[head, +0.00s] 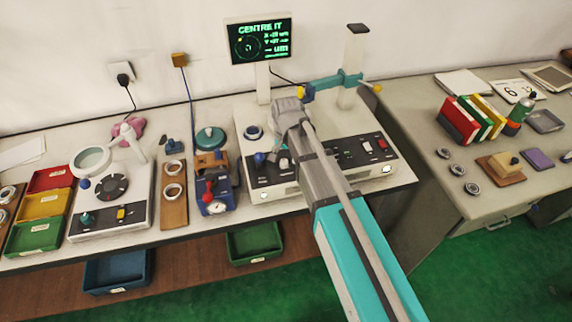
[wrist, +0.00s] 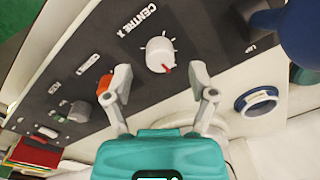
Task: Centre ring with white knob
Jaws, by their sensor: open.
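My gripper (wrist: 160,70) is open, with one finger on each side of the knob's near side. I cannot tell whether the fingers touch it. The screen (head: 258,42) in the head view reads CENTRE IT and shows a circle with a yellow dot off to its upper left; its numbers are too small to read. The machine (head: 374,172) stands below the screen.
A blue ball-topped lever (wrist: 300,35) stands close right of the knob in the wrist view, with a blue-rimmed round part (wrist: 258,101) below it. An orange-red button (wrist: 104,84) and a grey knob (wrist: 80,111) lie left. A teal gauge arm (head: 335,82) spans behind.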

